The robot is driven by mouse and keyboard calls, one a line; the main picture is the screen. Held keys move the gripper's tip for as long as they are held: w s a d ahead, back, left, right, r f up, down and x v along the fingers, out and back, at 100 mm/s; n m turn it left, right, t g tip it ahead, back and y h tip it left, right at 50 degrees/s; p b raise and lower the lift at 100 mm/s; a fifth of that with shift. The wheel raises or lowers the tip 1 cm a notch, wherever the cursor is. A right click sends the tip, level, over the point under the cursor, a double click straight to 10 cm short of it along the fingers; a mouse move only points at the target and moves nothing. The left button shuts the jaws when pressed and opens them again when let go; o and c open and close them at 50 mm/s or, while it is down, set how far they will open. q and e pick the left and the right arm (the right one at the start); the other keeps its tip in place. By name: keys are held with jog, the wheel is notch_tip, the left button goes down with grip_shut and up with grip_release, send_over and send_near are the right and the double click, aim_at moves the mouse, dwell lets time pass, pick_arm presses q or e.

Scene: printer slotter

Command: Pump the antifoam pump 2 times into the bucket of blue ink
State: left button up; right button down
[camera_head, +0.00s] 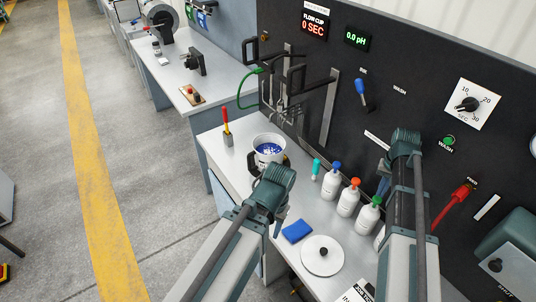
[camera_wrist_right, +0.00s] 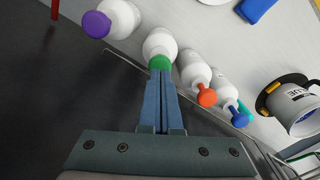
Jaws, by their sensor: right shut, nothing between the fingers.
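The white bucket (camera_head: 257,142) with blue ink inside stands on the bench; its side also shows in the right wrist view (camera_wrist_right: 297,108). Several white bottles have coloured tops: blue (camera_head: 331,183), orange (camera_head: 348,200) and green (camera_head: 368,216). A purple-topped bottle (camera_wrist_right: 117,18) shows in the right wrist view. I cannot read which one is antifoam. My right gripper (camera_wrist_right: 160,76) is shut and empty, its tips at the green top (camera_wrist_right: 160,63); I cannot tell if they touch. My left gripper (camera_head: 281,222) is near the bucket, mostly hidden behind its own wrist.
A blue sponge (camera_head: 297,231) and a round white lid (camera_head: 322,255) lie in front of the bottles. A small teal bottle (camera_head: 316,168) stands beside the bucket. The dark panel (camera_head: 400,98) with knobs and levers rises behind the bench.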

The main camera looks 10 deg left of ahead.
aim_at(378, 198)
jog(key=shift+f, duration=0.2)
dwell(0.6)
jog(key=shift+f+b, duration=1.95)
jog(key=shift+b, duration=0.25)
jog(key=shift+r, duration=0.2)
jog(key=shift+r+p, duration=1.95)
jog(key=shift+p, duration=0.2)
notch_tip(378, 198, up, 6)
jog(key=p, duration=0.6)
jog(key=shift+a+f, duration=0.1)
